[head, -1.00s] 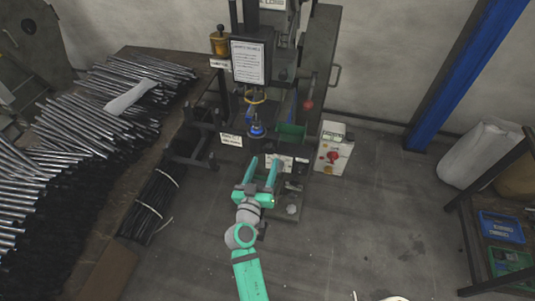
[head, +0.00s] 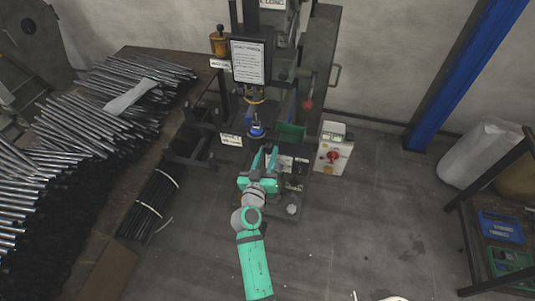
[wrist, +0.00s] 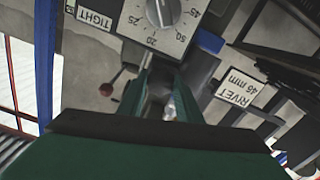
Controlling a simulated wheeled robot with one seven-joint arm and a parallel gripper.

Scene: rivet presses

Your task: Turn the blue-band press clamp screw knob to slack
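The press's blue-band part (head: 257,131) is in the middle of the head view, just beyond my gripper. My gripper (head: 265,154) is low at the front of the press, its two teal fingers pointing at it. In the wrist view a gap shows between the fingers (wrist: 164,85), with grey metal parts beyond. A grey dial plate (wrist: 162,22) with a dark round centre and numbers lies past the fingertips. A TIGHT label (wrist: 94,18) is beside it. I cannot tell the clamp screw knob clearly from the parts around the fingers.
A red-ball lever (head: 308,104) is right of the press column. A white control box (head: 332,150) with a red knob stands to the right. A bench of metal rods (head: 100,115) fills the left. A RIVET 46 mm label (wrist: 238,87) shows.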

